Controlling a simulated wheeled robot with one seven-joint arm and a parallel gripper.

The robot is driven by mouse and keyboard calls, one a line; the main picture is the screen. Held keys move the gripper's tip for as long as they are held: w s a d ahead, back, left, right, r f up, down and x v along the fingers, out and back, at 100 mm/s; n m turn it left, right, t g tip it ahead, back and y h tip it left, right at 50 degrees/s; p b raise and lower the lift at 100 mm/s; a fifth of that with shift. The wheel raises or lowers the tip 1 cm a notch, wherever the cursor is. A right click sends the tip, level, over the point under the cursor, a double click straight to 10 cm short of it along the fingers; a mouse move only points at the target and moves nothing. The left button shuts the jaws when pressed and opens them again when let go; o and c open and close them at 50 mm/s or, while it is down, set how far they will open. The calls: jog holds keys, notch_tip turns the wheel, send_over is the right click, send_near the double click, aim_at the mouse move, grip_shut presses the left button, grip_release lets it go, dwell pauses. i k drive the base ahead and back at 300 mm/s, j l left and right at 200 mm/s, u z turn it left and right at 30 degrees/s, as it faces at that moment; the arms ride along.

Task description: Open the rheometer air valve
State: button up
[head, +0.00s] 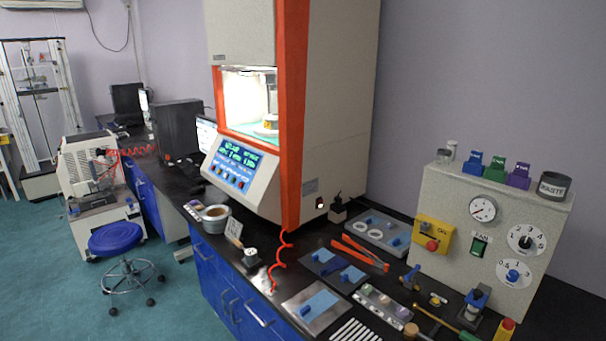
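The rheometer (345,110) is a tall cream machine with an orange edge, standing on the black bench. Its lit chamber (245,100) is open to view, above a slanted panel with a display (235,163). A red coiled hose (279,262) hangs at its front corner. A small brass-coloured fitting with a blue handle (411,275) lies at the right of the bench; it looks like a valve, but I cannot tell whether it is the air valve or how its handle is set. My gripper is not in view.
A grey control box (455,225) with a gauge, dials and a yellow switch box (434,233) stands at the right. Trays, red tongs (360,253) and small tools crowd the bench front. A blue stool (113,238) stands on the open floor at left.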

aim_at(409, 276)
jog(key=i+j+z, duration=0.45)
jog(key=j+z, duration=0.2)
jog(key=i+j+z, duration=0.1)
jog(key=j+z, duration=0.2)
jog(key=j, duration=0.15)
